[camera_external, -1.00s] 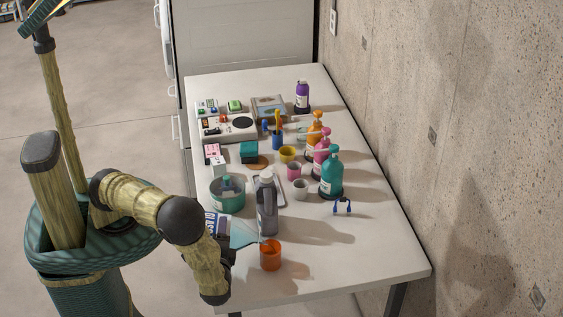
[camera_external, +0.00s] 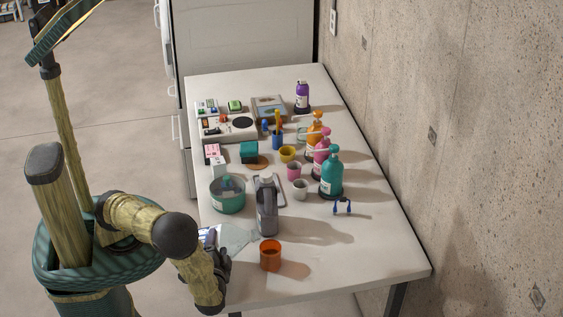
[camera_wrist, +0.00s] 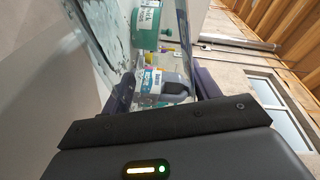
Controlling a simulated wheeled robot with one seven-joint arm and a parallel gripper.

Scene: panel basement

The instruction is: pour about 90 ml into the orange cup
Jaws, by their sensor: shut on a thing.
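The orange cup (camera_external: 270,256) stands upright on the table near its front edge; how much is in it I cannot tell. My gripper (camera_external: 222,256) is at the table's front left edge, left of the cup. It is shut on a see-through container (camera_external: 238,238) with a pale label, held tilted, its far end pointing right toward the grey bottle, apart from the cup.
A grey bottle (camera_external: 267,208) stands close behind the container's end. A teal pot (camera_external: 228,194) is behind at left. The front right of the table (camera_external: 370,265) is clear.

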